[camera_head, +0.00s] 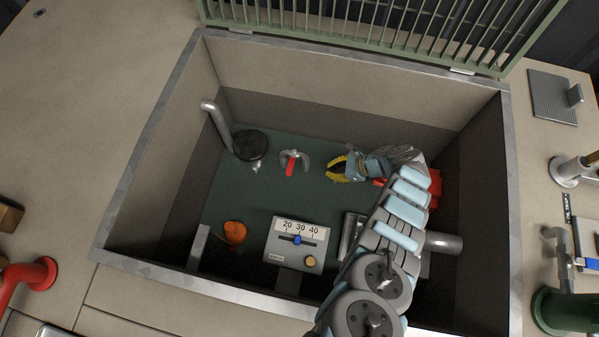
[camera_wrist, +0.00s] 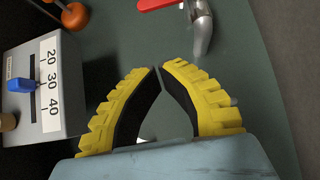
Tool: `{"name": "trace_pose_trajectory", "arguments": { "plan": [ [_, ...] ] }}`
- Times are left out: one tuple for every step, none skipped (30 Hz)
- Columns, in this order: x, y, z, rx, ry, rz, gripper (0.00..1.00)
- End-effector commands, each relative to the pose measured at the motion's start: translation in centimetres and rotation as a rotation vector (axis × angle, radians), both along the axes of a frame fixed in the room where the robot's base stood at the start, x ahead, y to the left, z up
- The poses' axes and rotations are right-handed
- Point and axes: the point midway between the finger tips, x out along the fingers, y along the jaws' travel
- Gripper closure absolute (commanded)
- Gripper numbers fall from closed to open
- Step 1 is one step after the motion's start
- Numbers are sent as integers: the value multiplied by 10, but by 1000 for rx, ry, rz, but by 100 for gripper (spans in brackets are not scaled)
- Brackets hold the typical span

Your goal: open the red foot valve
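A small grey pipe fitting with a red lever (camera_head: 290,167) stands on the green floor of the sunken pit; I take it to be the red foot valve. Its red lever also shows at the top edge of the wrist view (camera_wrist: 158,4), beside the grey metal fitting (camera_wrist: 201,28). My gripper (camera_head: 330,169) has yellow fingers with black pads and is to the right of the valve, apart from it. In the wrist view the fingers (camera_wrist: 158,70) are partly open, tips close together, with nothing between them. Another red part (camera_head: 435,187) is partly hidden behind my arm.
A gauge box (camera_head: 297,245) with a blue slider stands at the front of the pit, with an orange knob (camera_head: 235,232) to its left. A black round part (camera_head: 251,146) and grey pipe (camera_head: 214,122) are at the back left. Metal rims and walls enclose the pit.

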Motion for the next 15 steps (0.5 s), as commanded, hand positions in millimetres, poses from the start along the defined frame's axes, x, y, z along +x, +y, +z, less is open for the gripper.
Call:
{"name": "trace_pose_trajectory", "arguments": {
  "plan": [
    [0, 0, 0, 0, 0, 0, 100],
    [0, 0, 0, -1, 0, 1, 100],
    [0, 0, 0, -1, 0, 1, 100],
    [0, 0, 0, -1, 0, 1, 100],
    [0, 0, 0, -1, 0, 1, 100],
    [0, 1, -2, -1, 0, 1, 100],
    [0, 2, -3, -1, -1, 1, 100],
    [1, 3, -5, -1, -1, 1, 100],
    [1, 5, -7, -1, -1, 1, 100],
    [1, 7, -10, -1, 0, 2, 100],
    [2, 10, -13, -1, 0, 2, 100],
    [2, 14, -18, -1, 0, 2, 100],
    [3, 17, -21, -1, 0, 2, 100],
    [4, 20, -25, -1, 0, 2, 100],
    [5, 25, -30, -1, 0, 2, 100]
  ]
}}
